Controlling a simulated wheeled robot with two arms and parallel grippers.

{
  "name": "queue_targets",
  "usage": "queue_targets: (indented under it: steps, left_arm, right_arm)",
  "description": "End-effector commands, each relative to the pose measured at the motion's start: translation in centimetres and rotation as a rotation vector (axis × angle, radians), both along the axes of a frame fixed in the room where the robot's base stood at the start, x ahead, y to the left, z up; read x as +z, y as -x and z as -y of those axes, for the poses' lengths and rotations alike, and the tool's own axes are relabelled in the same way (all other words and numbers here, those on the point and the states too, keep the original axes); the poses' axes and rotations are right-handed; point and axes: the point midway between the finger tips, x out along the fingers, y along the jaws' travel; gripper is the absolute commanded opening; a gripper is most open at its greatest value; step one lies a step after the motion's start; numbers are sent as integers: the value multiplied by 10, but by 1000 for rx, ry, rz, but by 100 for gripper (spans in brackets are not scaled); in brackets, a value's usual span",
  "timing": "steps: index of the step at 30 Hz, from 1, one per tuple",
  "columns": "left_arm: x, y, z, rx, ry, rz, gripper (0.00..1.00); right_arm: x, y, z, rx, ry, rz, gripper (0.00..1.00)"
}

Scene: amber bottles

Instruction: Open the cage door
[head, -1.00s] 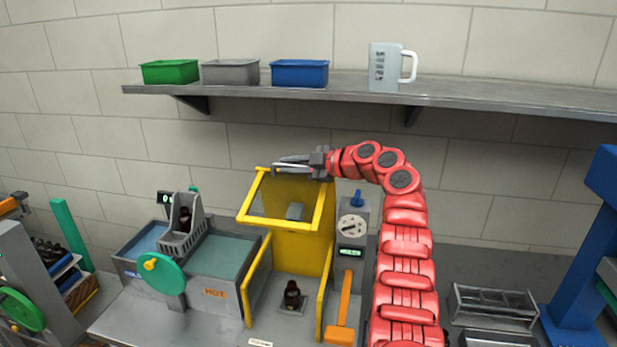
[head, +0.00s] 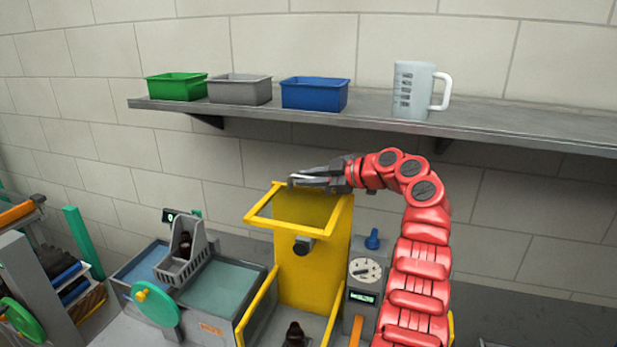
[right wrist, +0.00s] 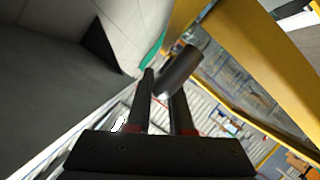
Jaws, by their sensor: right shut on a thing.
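The cage door is an open yellow frame (head: 285,226) raised at the top of the yellow cage (head: 310,275) in the head view. It lies tilted, clear above the cage floor. My right gripper (head: 308,180) is at its upper edge, with the red arm reaching in from the right. In the right wrist view, its fingers (right wrist: 164,95) are closed around a dark cylindrical handle (right wrist: 180,70) beside the yellow frame. An amber bottle (head: 294,335) stands inside the cage, partly cut off by the lower picture edge. My left gripper is not in view.
A grey shelf (head: 375,117) above holds green, grey and blue bins and a measuring jug (head: 413,88). A two-part bath (head: 205,290) with a bottle basket stands left of the cage. A dial box (head: 363,277) stands close right, beside my arm.

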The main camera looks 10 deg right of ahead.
Motion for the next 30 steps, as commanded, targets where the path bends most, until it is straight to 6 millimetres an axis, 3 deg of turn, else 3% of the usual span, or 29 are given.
queue_targets:
  steps: [2,3,8,20,30]
  left_arm:
    - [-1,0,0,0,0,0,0]
    - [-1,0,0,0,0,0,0]
    - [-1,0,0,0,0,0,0]
    - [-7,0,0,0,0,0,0]
    - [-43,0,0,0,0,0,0]
  right_arm:
    - [-7,0,1,-1,6,-12,0]
    - [-7,0,1,0,6,-13,23]
    - [-5,0,1,0,4,-10,50]
    - [-1,6,6,1,2,-3,50]
    - [22,57,63,-3,2,1,50]
